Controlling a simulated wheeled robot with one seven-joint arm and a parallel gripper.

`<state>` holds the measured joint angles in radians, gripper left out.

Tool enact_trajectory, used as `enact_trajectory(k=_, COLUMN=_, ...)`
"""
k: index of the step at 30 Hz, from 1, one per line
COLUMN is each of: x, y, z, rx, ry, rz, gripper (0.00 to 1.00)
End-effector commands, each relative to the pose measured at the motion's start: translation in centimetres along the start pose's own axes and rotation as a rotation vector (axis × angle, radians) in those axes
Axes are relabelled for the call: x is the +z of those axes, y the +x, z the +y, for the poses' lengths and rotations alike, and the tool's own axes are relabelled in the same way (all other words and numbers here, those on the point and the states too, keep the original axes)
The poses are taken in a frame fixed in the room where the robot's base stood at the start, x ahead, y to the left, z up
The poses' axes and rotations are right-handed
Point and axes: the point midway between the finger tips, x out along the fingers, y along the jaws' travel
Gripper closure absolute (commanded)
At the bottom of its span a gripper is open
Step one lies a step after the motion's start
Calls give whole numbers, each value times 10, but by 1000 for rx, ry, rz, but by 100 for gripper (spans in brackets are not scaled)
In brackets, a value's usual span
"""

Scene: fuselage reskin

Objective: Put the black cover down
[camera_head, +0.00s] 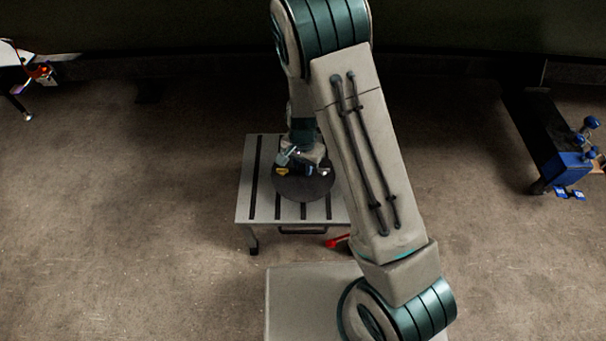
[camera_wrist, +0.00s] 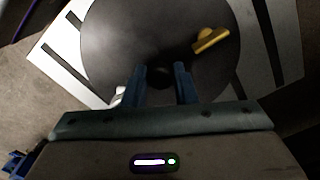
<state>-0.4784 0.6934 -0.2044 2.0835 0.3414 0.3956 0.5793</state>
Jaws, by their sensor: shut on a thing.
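The black cover (camera_head: 313,188) is a round dark disc at the small slotted table (camera_head: 244,205), under my gripper (camera_head: 302,166). In the wrist view the cover (camera_wrist: 115,45) fills the middle, with the light table top (camera_wrist: 285,25) and its dark slots around it. My gripper (camera_wrist: 160,85) has its two blue fingers at the cover's middle, shut on a small dark knob there. I cannot tell whether the cover touches the table top or is just above it. My arm hides the table's right side in the head view.
A yellow piece (camera_wrist: 210,40) shows at the cover in the wrist view. A red object (camera_head: 338,242) is by the table's front. A blue device (camera_head: 568,168) stands at the right, and a white surface (camera_head: 12,55) at the far left. Floor is clear left of the table.

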Motion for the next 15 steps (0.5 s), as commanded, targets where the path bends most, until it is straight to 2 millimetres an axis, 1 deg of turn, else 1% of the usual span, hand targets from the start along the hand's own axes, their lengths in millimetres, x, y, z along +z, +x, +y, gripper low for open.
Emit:
enact_trajectory(k=6, x=0, y=32, z=0, rx=1, ry=2, rz=-1, gripper=99)
enact_trajectory(k=8, x=0, y=39, z=0, rx=0, ry=2, rz=-1, gripper=99)
enact_trajectory(k=15, x=0, y=39, z=0, rx=0, ry=1, rz=0, gripper=100)
